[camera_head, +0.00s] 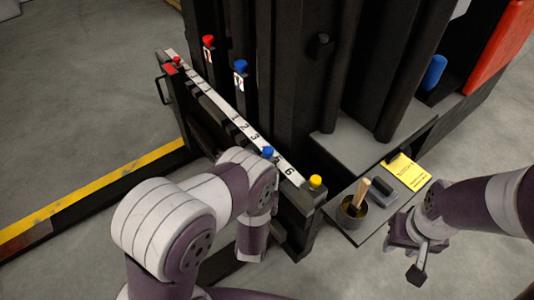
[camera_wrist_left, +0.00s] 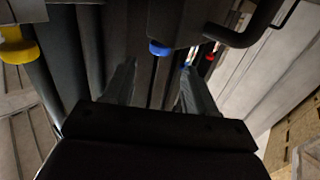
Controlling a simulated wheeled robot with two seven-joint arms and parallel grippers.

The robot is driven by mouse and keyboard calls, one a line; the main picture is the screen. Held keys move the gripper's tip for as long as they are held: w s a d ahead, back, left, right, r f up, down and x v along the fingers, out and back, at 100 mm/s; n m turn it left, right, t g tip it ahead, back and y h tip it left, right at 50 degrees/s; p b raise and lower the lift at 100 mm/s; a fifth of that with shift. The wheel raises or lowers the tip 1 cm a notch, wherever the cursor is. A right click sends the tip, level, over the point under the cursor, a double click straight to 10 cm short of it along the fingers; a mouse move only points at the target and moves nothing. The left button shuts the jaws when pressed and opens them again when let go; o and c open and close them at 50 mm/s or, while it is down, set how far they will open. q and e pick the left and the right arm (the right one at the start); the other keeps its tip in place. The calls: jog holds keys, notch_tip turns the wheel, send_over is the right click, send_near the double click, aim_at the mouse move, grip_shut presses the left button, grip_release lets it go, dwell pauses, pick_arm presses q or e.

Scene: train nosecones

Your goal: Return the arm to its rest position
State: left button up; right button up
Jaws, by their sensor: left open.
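My left arm (camera_head: 165,225) comes in from the lower left and bends down beside the black rack with the numbered white strip (camera_head: 238,118). Its gripper is hidden in the head view. In the left wrist view my left gripper (camera_wrist_left: 158,70) is open, with its two grey fingers apart and nothing visibly held between them. A blue knob (camera_wrist_left: 159,48) shows just beyond the fingers. My right arm (camera_head: 485,203) comes in from the right. Its gripper (camera_head: 416,262) hangs over the floor, right of the small tray; whether its jaws are open is unclear.
A yellow knob (camera_head: 316,181) and a blue knob (camera_head: 267,152) sit near the rack's front end. The grey tray (camera_head: 345,226) holds a cup with a brush (camera_head: 354,205), a dark block and a yellow card (camera_head: 407,172). Open floor (camera_head: 90,110) lies left of the rack.

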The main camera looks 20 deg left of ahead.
pick_arm(q)
jog(key=s, duration=0.3)
jog(key=shift+s+d, duration=0.2)
jog(key=shift+s, duration=0.1)
jog(key=s+d+f+m+g+h, duration=0.25)
jog(key=s+f+g, duration=0.6)
jog(key=g, duration=0.45)
jog(key=s+a+r+g, duration=0.2)
jog(key=s+r+g, duration=0.15)
jog(key=r, duration=0.45)
jog(key=s+a+r+g, duration=0.2)
jog(key=s+r, duration=0.2)
jog(key=r, duration=0.3)
notch_tip(320, 180, up, 33)
jog(key=w+a+t+p, duration=0.2)
jog(key=p, duration=2.7)
jog(key=shift+w+a+r+n, duration=0.15)
jog(key=shift+w+n, duration=0.25)
jog(key=shift+n, duration=0.05)
